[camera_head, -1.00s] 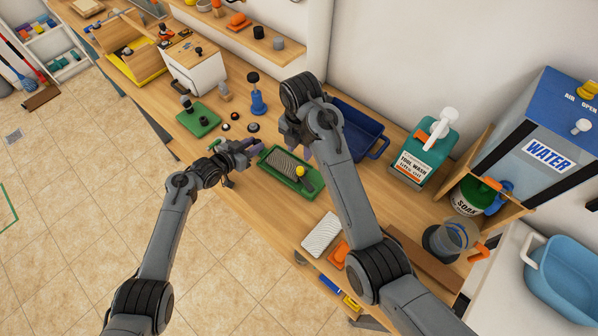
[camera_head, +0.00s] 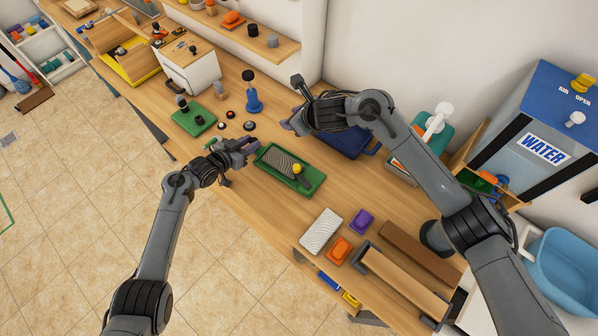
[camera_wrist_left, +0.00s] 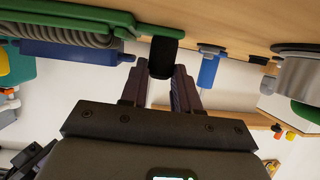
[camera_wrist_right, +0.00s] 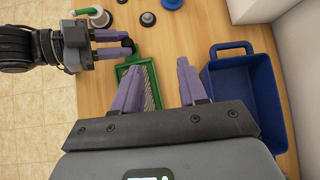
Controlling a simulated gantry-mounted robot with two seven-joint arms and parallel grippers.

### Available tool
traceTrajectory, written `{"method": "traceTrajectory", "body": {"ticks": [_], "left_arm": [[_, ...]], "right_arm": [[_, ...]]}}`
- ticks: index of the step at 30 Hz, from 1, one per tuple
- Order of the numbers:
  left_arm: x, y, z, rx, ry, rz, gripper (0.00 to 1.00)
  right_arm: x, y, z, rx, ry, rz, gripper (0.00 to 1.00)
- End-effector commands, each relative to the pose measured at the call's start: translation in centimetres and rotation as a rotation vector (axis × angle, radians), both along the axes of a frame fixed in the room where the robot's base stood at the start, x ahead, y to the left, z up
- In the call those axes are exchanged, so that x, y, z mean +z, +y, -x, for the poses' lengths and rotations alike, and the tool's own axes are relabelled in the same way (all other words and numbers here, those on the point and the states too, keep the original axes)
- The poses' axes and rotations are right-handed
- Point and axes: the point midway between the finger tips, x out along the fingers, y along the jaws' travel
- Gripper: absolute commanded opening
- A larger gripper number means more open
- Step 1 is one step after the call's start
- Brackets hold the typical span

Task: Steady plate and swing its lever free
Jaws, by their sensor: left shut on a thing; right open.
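The green plate (camera_head: 269,178) lies on the workbench, with a grey ribbed pad (camera_head: 279,163) on it. Its dark lever (camera_head: 305,181) with a yellow knob (camera_head: 297,168) lies along the pad's right side. My left gripper (camera_head: 256,147) is at the plate's far-left end. In the left wrist view its fingers (camera_wrist_left: 163,75) are shut on a black grip (camera_wrist_left: 164,55) at the plate's edge. My right gripper (camera_head: 287,122) is open and empty, above the bench beyond the plate.
A blue bin (camera_wrist_right: 243,90) stands close to my right gripper. A green block with black knobs (camera_head: 194,118), a blue-based post (camera_head: 252,98) and small dark discs (camera_head: 249,126) lie beyond the plate.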

Motion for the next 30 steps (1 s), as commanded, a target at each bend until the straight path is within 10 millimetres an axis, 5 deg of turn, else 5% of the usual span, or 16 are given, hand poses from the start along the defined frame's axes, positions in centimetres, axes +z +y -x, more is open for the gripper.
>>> {"method": "traceTrajectory", "body": {"ticks": [6, 12, 30], "left_arm": [[0.0, 0.0, 0.0, 0.0, 0.0, 0.0, 0.0], [0.0, 0.0, 0.0, 0.0, 0.0, 0.0, 0.0], [0.0, 0.0, 0.0, 0.0, 0.0, 0.0, 0.0]], "right_arm": [[-4.2, -2.9, 5.3, 0.285, 0.112, 0.064, 0.42], [-5.9, -4.6, 8.3, 0.395, 0.192, 0.075, 0.42], [-10.4, -2.6, 8.4, 0.428, 0.223, 0.074, 0.42]]}}
